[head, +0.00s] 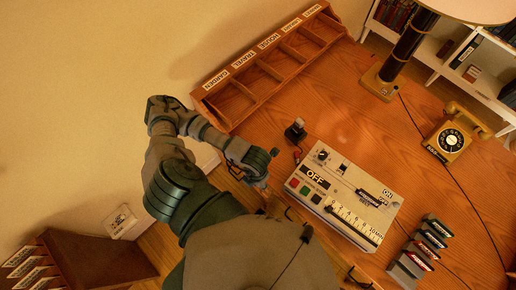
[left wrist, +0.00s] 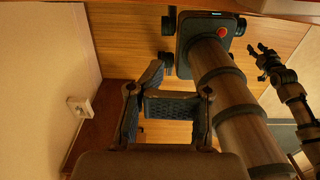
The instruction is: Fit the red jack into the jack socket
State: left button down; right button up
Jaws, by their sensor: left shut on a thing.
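My left gripper (head: 252,163) hangs by the desk's left edge, left of the grey console. In the left wrist view its fingers (left wrist: 170,104) stand a little apart. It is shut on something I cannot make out. I cannot pick out a red jack for certain. My right gripper (left wrist: 270,60) shows only in the left wrist view, too small to judge.
A labelled wooden tray (head: 272,62) lies along the desk's back left edge. A lamp (head: 409,45), a yellow telephone (head: 455,136) and a rack of cartridges (head: 425,247) stand to the right. Bare desk (head: 352,112) lies above the console.

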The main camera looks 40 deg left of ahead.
pick_arm(q)
jog(key=shift+s+d+r, duration=0.1)
jog(key=shift+s+d, duration=0.05)
jog(key=shift+d, duration=0.45)
jog(key=c, duration=0.9)
grip_release()
jog(key=shift+a, duration=0.1)
jog(key=o, duration=0.4)
jog(key=shift+a, duration=0.15)
jog(key=shift+o, duration=0.6)
jog(key=shift+a, duration=0.2)
jog(key=shift+d, duration=0.35)
